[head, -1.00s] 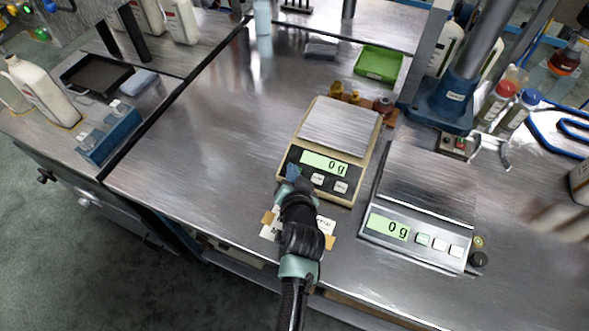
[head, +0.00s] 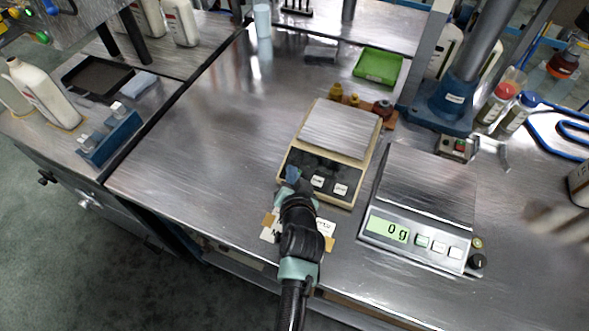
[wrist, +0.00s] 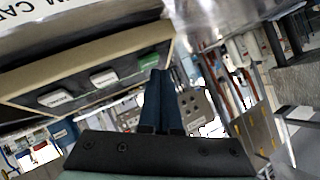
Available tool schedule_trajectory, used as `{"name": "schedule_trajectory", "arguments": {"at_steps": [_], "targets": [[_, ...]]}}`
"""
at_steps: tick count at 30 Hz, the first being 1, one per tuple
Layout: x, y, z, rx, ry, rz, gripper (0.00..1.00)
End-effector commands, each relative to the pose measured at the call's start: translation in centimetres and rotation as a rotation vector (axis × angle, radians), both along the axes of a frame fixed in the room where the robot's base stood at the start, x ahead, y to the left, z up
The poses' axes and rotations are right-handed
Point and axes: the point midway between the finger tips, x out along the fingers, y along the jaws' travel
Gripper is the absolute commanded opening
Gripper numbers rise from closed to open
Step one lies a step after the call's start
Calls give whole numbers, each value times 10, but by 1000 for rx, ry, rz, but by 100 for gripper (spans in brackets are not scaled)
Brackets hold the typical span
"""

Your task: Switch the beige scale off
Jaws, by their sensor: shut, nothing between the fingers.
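The beige scale (head: 357,165) stands on the metal bench in the head view, with a steel pan on top. Its display (head: 322,166) is dark and shows no digits. In the wrist view the scale's front panel (wrist: 122,88) appears upside down, with two white buttons and a green button (wrist: 149,61). My gripper (head: 291,176) is at the panel's front left corner. In the wrist view its shut, empty fingers (wrist: 158,76) are right by the green button; I cannot tell whether they touch it. In the head view the gripper hides that button.
A grey scale (head: 425,205) with a lit display reading 0 g stands close on the right. A labelled sheet (head: 268,232) lies under my arm.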

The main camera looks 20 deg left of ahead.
Motion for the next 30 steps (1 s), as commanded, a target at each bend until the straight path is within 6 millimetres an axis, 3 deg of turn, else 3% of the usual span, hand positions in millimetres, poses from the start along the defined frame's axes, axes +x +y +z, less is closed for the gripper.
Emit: {"name": "schedule_trajectory", "arguments": {"at_steps": [14, 30], "targets": [[-3, 0, 8, 0, 0, 0, 0], [-20, 1, 57, 1, 0, 0, 0]]}}
